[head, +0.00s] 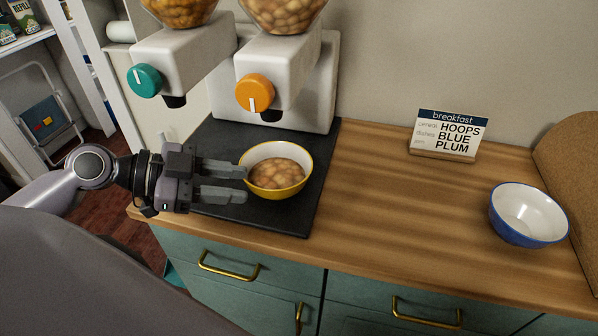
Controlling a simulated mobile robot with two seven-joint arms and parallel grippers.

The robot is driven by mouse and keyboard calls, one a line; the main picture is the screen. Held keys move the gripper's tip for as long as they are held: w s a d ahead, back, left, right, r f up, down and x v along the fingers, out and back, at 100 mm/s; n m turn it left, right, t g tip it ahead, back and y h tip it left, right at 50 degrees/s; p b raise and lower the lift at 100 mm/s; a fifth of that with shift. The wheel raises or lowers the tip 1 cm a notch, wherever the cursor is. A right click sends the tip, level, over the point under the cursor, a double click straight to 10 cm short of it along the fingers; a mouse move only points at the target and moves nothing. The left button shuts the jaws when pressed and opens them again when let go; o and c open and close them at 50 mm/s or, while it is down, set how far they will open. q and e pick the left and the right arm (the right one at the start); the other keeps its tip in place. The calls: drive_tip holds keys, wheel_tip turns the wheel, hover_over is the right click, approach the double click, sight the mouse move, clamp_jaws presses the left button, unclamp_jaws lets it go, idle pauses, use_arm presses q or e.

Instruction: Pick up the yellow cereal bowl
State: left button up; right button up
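The yellow cereal bowl (283,193) stands upright on a dark mat (290,221) under the cereal dispenser. Its inside is white and it holds brownish cereal (276,173). My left gripper (244,184) comes in from the left with its two fingers apart, pointing at the bowl's left side. The upper fingertip is at or very near the bowl's left rim; I cannot tell whether it touches. Nothing shows between the fingers. My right gripper is not in view.
The dispenser (325,75) has a teal knob (145,80) and an orange knob (255,92) above the mat. A blue bowl (521,234), empty, stands at the right beside a brown curved object (575,165). A breakfast sign (448,133) stands at the back. The middle counter (400,205) is clear.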

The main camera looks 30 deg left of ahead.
sight(278, 188)
use_arm(q)
drive_tip(key=shift+w+d+f, duration=0.1)
drive_tip(key=shift+w+d, duration=0.35)
drive_tip(key=shift+d, duration=0.05)
drive_tip(key=shift+p+x, duration=0.4)
drive_tip(key=shift+x, duration=2.9)
clamp_jaws()
